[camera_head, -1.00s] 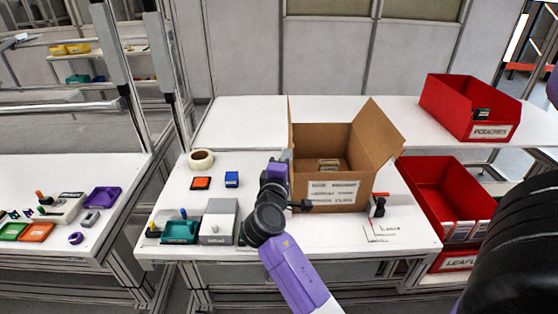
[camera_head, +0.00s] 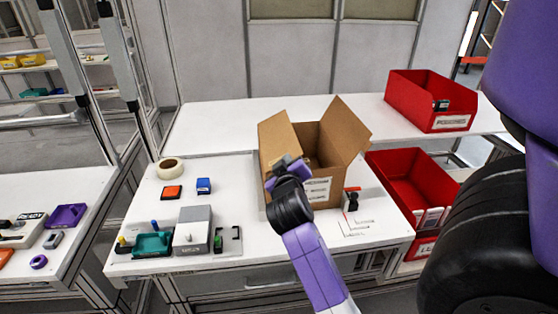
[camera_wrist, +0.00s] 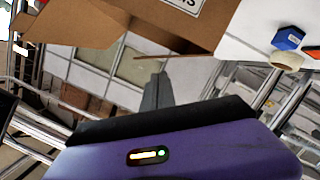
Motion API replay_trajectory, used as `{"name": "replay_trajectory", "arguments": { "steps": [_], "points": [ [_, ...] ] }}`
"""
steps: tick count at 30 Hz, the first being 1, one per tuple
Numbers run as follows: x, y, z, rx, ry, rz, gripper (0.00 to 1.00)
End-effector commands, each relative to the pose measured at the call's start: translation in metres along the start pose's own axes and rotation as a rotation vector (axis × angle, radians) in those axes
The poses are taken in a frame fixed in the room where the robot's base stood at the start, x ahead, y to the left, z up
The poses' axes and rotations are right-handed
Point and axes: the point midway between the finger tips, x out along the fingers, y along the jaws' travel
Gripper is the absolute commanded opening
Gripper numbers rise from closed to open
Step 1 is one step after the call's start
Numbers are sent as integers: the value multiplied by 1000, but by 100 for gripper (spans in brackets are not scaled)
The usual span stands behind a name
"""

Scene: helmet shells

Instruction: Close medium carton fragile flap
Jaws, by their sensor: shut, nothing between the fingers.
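The brown cardboard carton (camera_head: 267,184) stands on the white table with its top open. Its right flap (camera_head: 346,128) stands up and leans outward, and its left flap (camera_head: 279,136) is also raised. A printed label sits on the front wall, partly covered by my arm. My gripper (camera_head: 287,164) is shut and empty at the carton's front upper edge, near the left flap; contact cannot be told. In the wrist view the carton (camera_wrist: 110,15) shows at the top, with the thin grey closed fingertips (camera_wrist: 156,90) below it. Which flap is the fragile one cannot be read.
Red bins (camera_head: 430,100) (camera_head: 385,172) stand to the right of the carton. A tape roll (camera_head: 171,169), a blue block (camera_head: 204,186), an orange block (camera_head: 172,192), a grey box (camera_head: 193,230) and a teal tray (camera_head: 153,244) lie to the left.

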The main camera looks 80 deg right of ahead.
Motion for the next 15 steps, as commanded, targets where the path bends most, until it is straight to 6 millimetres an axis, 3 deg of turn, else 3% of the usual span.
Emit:
{"name": "replay_trajectory", "arguments": {
  "steps": [15],
  "points": [
    [11,0,44,444,-1,-109,0]
  ]
}}
